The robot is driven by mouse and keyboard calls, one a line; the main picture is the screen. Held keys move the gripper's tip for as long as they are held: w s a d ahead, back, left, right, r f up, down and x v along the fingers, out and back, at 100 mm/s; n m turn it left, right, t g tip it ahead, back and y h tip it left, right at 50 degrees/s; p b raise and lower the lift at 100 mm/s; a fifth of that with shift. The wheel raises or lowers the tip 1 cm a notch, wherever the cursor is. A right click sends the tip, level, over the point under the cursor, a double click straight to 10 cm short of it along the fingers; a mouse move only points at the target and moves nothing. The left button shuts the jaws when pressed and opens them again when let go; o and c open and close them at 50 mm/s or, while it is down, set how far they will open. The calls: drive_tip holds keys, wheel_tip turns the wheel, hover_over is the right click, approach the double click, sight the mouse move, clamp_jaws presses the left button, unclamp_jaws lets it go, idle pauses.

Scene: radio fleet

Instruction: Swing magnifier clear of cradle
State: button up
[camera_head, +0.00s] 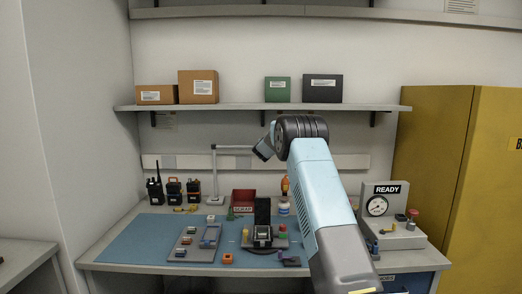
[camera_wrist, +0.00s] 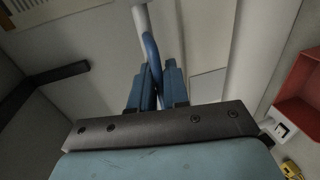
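The magnifier stands at the back of the bench in the head view, with a grey post and a level arm (camera_head: 234,147) reaching right toward my gripper (camera_head: 263,151). In the wrist view, a curved blue part of the magnifier (camera_wrist: 151,50), joined to a pale rod, runs down between the fingers of my gripper (camera_wrist: 159,78). The fingers are close together with this part between them. The contact itself is partly hidden. The cradle (camera_head: 264,242) sits on the blue mat with a dark upright panel behind it, below and in front of my gripper. The magnifier's lens is not clearly visible.
A red bin (camera_head: 243,196) stands behind the cradle and several radios (camera_head: 174,190) stand at the left. A grey parts tray (camera_head: 197,243) lies on the mat. A gauge stand (camera_head: 385,212) is at the right. The shelf (camera_head: 240,106) hangs above my gripper.

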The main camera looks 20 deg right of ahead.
drive_tip(key=shift+s+d+r, duration=0.25)
drive_tip(key=shift+s+d, duration=0.15)
drive_tip(key=shift+d, duration=0.05)
drive_tip(key=a+v, duration=0.1)
drive_tip(key=v, duration=1.2)
drive_tip(key=shift+f, duration=0.15)
drive_tip(key=s+r+m+g+h, duration=0.25)
drive_tip(key=s+r+m, duration=0.3)
drive_tip(key=s, duration=0.95)
drive_tip(key=s+r+m+g+h, duration=0.3)
drive_tip(key=s+r, duration=0.4)
drive_tip(key=s, duration=0.7)
drive_tip(key=s+a+f+m+g+y, duration=0.1)
drive_tip(key=s+a+f+m+y, duration=0.1)
drive_tip(key=s, duration=0.9)
drive_tip(key=s+a+f+m+g+y, duration=0.1)
drive_tip(key=s+a+f+y, duration=0.3)
drive_tip(key=s, duration=0.8)
drive_tip(key=s+a+f+m+g+y, duration=0.2)
drive_tip(key=s+a+f+m+y, duration=0.1)
drive_tip(key=s, duration=0.9)
wheel_tip(320, 180, down, 2)
drive_tip(key=a+y, duration=0.1)
drive_tip(key=a, duration=0.2)
